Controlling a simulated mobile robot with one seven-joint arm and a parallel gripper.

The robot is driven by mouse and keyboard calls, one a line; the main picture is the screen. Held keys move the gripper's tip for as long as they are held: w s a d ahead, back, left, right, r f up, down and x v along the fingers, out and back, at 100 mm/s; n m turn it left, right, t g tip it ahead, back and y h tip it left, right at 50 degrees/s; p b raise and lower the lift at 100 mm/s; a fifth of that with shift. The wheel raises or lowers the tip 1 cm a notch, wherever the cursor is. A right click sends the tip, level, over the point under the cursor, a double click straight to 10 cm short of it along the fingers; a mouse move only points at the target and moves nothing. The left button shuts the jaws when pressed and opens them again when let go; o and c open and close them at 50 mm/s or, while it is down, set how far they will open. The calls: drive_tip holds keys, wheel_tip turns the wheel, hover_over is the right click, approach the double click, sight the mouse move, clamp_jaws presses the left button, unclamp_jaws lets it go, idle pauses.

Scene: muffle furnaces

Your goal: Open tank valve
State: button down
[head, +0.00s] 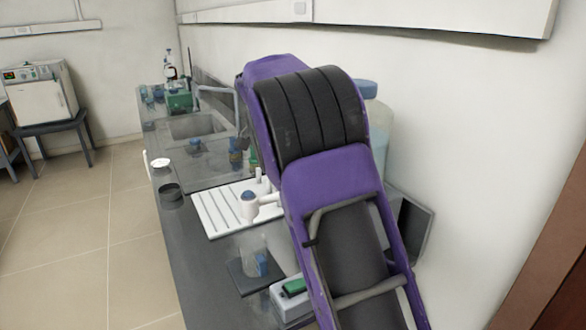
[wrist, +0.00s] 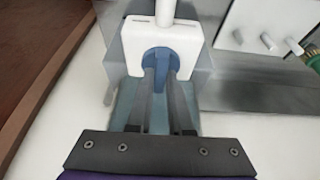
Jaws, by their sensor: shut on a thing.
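A white valve body (wrist: 140,40) with a blue knob (wrist: 160,56) shows at the top middle of the wrist view, in front of a bluish see-through tank (wrist: 122,110). My gripper (wrist: 161,76) reaches up to the knob, and its two fingers are shut on it. Their tips partly cover the knob, so its exact angle is hard to tell. In the head view the tank (head: 378,125) has a blue lid and stands against the wall, mostly hidden behind my purple and black arm. My gripper and the valve are hidden there.
The dark counter (head: 168,235) runs along the wall with a sink (head: 198,126). A white drying rack (head: 218,212), a beaker (head: 252,250) and a white device with a green top (head: 293,287) lie left of my arm.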

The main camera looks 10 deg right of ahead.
idle(0.3)
drive_tip(key=c, duration=0.8)
unclamp_jaws()
drive_tip(key=v, duration=1.7)
drive_tip(key=shift+s+a+r, duration=0.15)
